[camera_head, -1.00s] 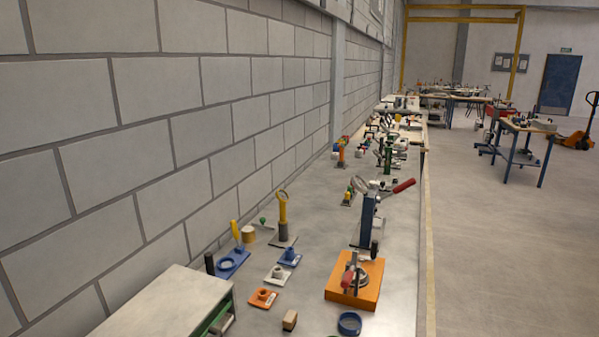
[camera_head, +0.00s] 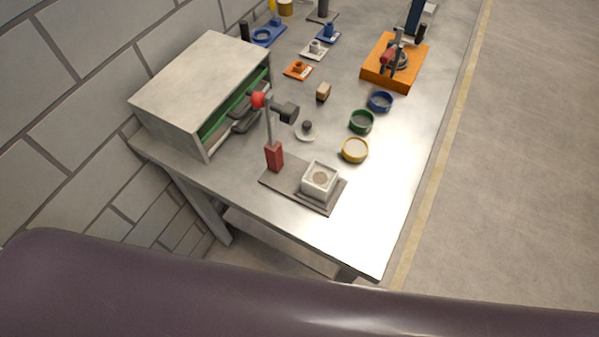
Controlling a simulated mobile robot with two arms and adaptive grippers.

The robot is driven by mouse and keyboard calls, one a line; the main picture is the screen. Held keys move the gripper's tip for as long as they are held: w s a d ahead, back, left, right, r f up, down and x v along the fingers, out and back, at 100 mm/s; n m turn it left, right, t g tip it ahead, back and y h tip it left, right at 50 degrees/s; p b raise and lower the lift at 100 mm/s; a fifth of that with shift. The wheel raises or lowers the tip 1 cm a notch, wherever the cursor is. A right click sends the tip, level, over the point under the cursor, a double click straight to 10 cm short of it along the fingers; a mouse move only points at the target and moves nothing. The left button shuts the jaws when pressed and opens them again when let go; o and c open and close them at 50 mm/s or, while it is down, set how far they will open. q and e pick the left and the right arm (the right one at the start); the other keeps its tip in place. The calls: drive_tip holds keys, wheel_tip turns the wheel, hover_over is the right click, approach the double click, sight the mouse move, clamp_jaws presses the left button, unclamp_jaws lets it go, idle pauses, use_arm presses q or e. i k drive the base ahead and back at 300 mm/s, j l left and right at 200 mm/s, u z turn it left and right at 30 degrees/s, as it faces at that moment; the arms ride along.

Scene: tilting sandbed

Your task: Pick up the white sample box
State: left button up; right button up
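The white sample box (camera_head: 320,180) is a small square open-topped box with a round grey-brown patch inside. It sits upright on a flat grey plate (camera_head: 287,182) near the front end of the metal workbench (camera_head: 385,185). A stand with a red base block (camera_head: 274,157), a thin post and a dark head rises from the same plate, just left of the box. Neither of my grippers is in view.
A grey cabinet (camera_head: 200,75) with an open front stands left against the wall. Yellow (camera_head: 355,150), green (camera_head: 361,121) and blue (camera_head: 380,102) rings lie behind the box. An orange block fixture (camera_head: 395,63) stands farther back. The bench's right front corner is clear.

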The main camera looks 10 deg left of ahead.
sight(318, 182)
drive_tip(key=k+l, duration=0.1)
drive_tip(key=l, duration=0.3)
drive_tip(key=k+l, duration=0.1)
drive_tip(key=l, duration=0.75)
drive_tip(key=k, duration=0.05)
